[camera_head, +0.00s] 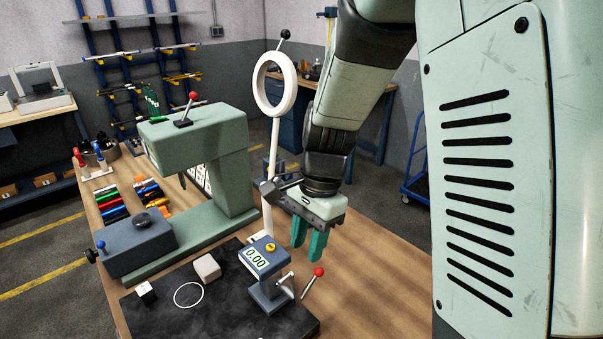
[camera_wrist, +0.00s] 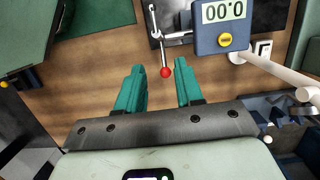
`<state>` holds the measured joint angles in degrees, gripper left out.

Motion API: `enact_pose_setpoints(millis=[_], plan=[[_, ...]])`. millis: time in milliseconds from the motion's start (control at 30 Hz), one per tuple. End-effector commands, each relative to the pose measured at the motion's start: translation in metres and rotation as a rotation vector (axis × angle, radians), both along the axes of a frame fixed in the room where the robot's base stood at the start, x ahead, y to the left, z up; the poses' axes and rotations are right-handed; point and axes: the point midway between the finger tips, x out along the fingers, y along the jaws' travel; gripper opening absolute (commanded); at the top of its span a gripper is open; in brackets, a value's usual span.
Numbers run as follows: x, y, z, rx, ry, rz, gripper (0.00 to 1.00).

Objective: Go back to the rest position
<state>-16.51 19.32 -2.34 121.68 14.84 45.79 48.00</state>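My gripper (camera_head: 307,247) hangs above the wooden workbench (camera_head: 375,285) with its two teal fingers pointing down. The gauge also shows in the wrist view (camera_wrist: 222,38), beyond the fingers and to the right. A lever with a red knob (camera_wrist: 165,72) shows near the fingertips in that view; I cannot tell the height gap between them.
A green machine (camera_head: 205,145) stands on the bench at the left. A white ring lamp (camera_head: 274,85) on a pole rises close to my gripper's left. A dark mat (camera_head: 215,320) carries a beige block (camera_head: 207,267), a small black-and-white block and a white ring. The bench right of my gripper is clear.

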Motion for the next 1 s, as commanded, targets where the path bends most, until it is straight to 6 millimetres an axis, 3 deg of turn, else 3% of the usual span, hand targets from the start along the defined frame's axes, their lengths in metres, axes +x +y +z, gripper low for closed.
enact_pose_setpoints(millis=[167, 267, 400, 600, 800, 1000], plan=[[-0.006, -0.014, 0.036, 0.015, -0.087, 0.08, 0.36], [-0.018, -0.032, 0.073, 0.018, -0.184, 0.181, 0.36], [-0.045, -0.059, 0.119, -0.009, -0.33, 0.345, 0.36], [-0.094, -0.093, 0.165, -0.107, -0.513, 0.565, 0.36], [-0.133, -0.115, 0.185, -0.22, -0.624, 0.725, 0.36], [-0.147, -0.122, 0.189, -0.27, -0.657, 0.786, 0.36]])
